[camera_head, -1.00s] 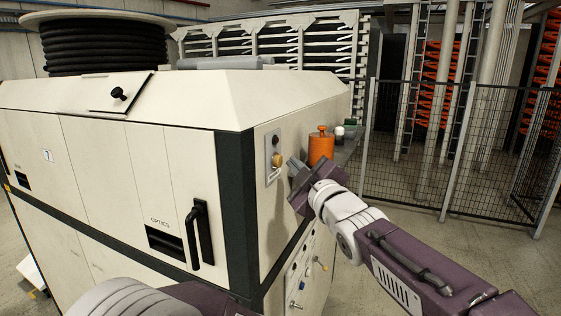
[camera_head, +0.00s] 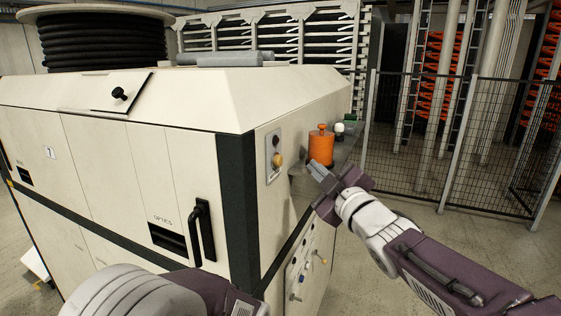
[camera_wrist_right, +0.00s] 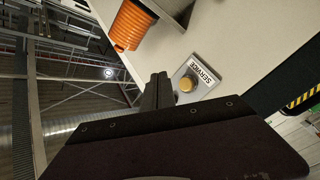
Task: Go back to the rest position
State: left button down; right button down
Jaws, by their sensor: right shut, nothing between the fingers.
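My right gripper (camera_head: 315,170) is shut and empty in the head view. It is just in front of and below the orange container (camera_head: 321,146), at the right side of the cream cabinet (camera_head: 180,120). In the right wrist view the shut fingers (camera_wrist_right: 158,88) show in front of the cabinet side, below the orange container (camera_wrist_right: 131,25). A service panel (camera_wrist_right: 195,77) with a yellow knob is beside the fingers there. The panel also shows in the head view (camera_head: 274,157). My left arm enters at the bottom of the head view, but its gripper is out of view.
The orange container stands on a small shelf (camera_head: 345,155) with a white-capped item (camera_head: 339,131) beside it. A black handle (camera_head: 203,230) sticks out of the cabinet front. A mesh fence (camera_head: 420,145) stands behind right. The floor on the right is clear.

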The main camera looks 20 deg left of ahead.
jog(key=shift+d, duration=0.1)
jog(key=w+d+f+m+g+h+b, duration=0.15)
jog(key=d+f+m+h+b, duration=0.3)
jog(key=d+f, duration=0.9)
jog(key=w+d+f+m+h+b, duration=0.2)
jog(key=d+f+m+h+b, duration=0.3)
jog(key=d+f, duration=0.8)
jog(key=s+d+f+m+g+h+b, duration=0.15)
jog(key=s+f, duration=0.25)
jog(key=f, duration=0.4)
jog(key=s+d+f+m+g+h+b, duration=0.1)
jog(key=s+d+f+m+g+b, duration=0.15)
jog(key=f, duration=0.55)
jog(key=s+f+m+g, duration=0.2)
jog(key=s+f, duration=0.4)
jog(key=s, duration=0.4)
jog(key=s+f+m+g, duration=0.3)
jog(key=s+f+g, duration=0.2)
jog(key=s, duration=0.5)
jog(key=shift+s+d+f, duration=0.2)
jog(key=shift+d+f, duration=0.05)
jog(key=shift+f, duration=0.25)
jog(key=shift+g, duration=0.25)
